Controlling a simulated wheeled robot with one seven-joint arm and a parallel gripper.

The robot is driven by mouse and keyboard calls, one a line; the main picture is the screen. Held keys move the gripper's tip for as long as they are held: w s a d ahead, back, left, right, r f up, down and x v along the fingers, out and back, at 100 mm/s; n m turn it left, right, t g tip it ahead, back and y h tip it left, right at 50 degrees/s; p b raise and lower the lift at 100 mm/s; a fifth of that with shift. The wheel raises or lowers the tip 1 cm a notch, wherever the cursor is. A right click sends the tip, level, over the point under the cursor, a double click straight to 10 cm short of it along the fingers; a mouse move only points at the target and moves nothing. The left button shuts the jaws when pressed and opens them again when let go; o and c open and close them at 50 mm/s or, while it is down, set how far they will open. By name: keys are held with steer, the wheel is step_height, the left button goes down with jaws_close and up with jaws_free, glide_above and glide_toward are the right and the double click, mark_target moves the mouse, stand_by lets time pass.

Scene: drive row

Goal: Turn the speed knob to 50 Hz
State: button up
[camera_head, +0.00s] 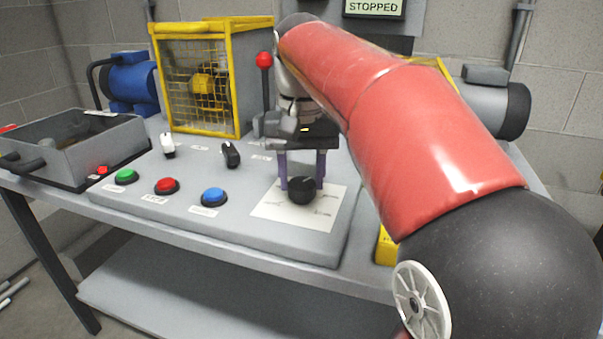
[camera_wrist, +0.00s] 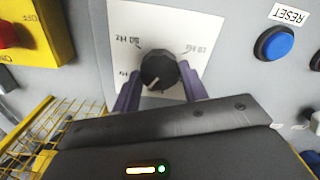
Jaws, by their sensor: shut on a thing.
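The speed knob (camera_head: 302,191) is a round black knob on a white plate (camera_head: 263,210) at the right of the sloping grey panel. My gripper (camera_head: 302,184) comes down from above, its two purple fingers on either side of the knob and shut on it. In the wrist view, the knob (camera_wrist: 158,70) sits between the fingers, with a pale pointer mark towards its lower left. Hz labels lie around it on the plate; they appear turned and are hard to read, and one finger is close to the lower-left label.
Green (camera_head: 126,176), red (camera_head: 167,186) and blue (camera_head: 213,196) buttons, a white switch (camera_head: 167,145) and a black switch (camera_head: 230,153) lie left of my gripper. A red-topped lever (camera_head: 264,60) and yellow cage (camera_head: 197,80) stand behind. The display (camera_head: 374,8) reads STOPPED.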

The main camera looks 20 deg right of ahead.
steer(key=m, duration=0.4)
steer(key=shift+m, duration=0.3)
steer(key=m, duration=0.4)
steer(key=shift+m, duration=0.3)
steer(key=m, duration=0.4)
steer(key=shift+m, duration=2.4)
steer(key=o, duration=1)
steer(key=shift+r, duration=0.1)
